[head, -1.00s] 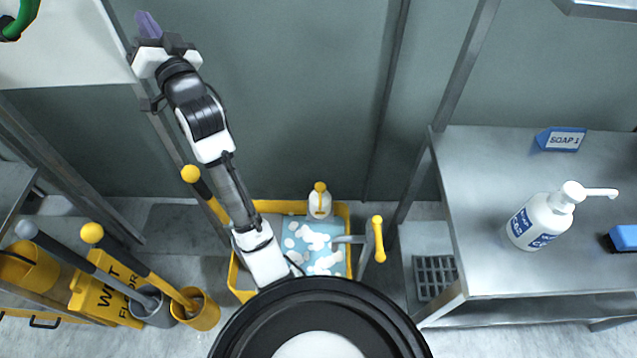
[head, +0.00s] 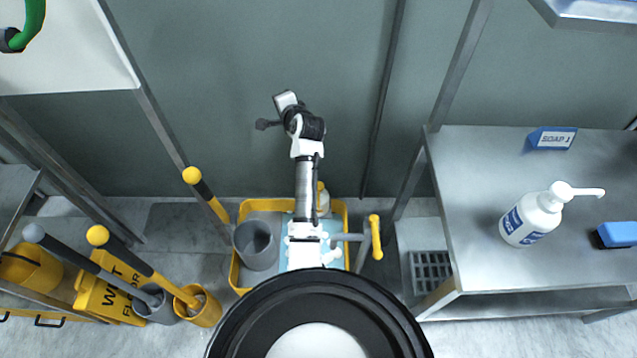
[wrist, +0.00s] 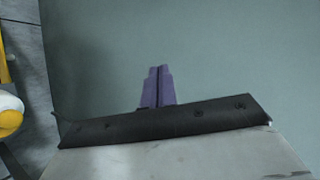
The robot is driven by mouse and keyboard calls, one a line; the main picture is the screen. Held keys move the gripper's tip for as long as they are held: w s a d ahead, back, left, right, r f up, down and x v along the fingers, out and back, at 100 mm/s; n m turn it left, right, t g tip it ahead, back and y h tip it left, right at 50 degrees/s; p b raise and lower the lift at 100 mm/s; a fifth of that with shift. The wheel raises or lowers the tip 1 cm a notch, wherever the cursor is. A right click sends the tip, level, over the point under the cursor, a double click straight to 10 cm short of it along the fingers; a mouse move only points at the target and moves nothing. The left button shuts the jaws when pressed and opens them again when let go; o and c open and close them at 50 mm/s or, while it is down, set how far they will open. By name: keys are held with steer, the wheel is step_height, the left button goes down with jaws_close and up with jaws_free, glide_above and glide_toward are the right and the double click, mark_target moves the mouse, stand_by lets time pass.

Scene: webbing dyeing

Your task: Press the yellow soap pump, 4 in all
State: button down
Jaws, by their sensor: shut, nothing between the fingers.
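A white bottle with a yellow pump top (head: 321,189) stands at the back of the yellow mop tub (head: 238,274), partly hidden behind my arm. Another bottle with a white pump (head: 533,215) and a blue label stands upright on the steel table at the right. My gripper's purple fingers (wrist: 158,72) are shut together and empty in the wrist view, against the plain wall panel. In the head view the end of my arm is raised, above and left of the yellow pump in the picture and apart from it. The fingers do not show clearly there.
The steel table (head: 470,190) at the right holds a blue "SOAP 1" sign (head: 552,139) and a blue block (head: 617,234). A grey bucket (head: 256,243) is in the tub's left part. Long-handled tools (head: 100,238) and a yellow floor sign (head: 104,296) are at the left.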

steer(key=s+d+f+m+g, duration=0.2)
steer(key=d+f, duration=0.3)
steer(key=f, duration=0.3)
steer(key=s+d+f+m+g+p, duration=0.1)
steer(key=s+d+f+m+g, duration=0.2)
steer(key=f, duration=0.6)
steer(key=s+d+m, duration=0.2)
steer(key=d, duration=0.1)
steer(key=shift+s+d+p, duration=0.2)
steer(key=shift+d+p, duration=0.1)
step_height(320, 180, down, 7)
steer(key=b, duration=0.7)
steer(key=shift+b, duration=0.3)
steer(key=shift+f+b, duration=0.3)
steer(key=shift+f, duration=0.5)
steer(key=shift+f, duration=0.15)
steer(key=shift+f, duration=0.3)
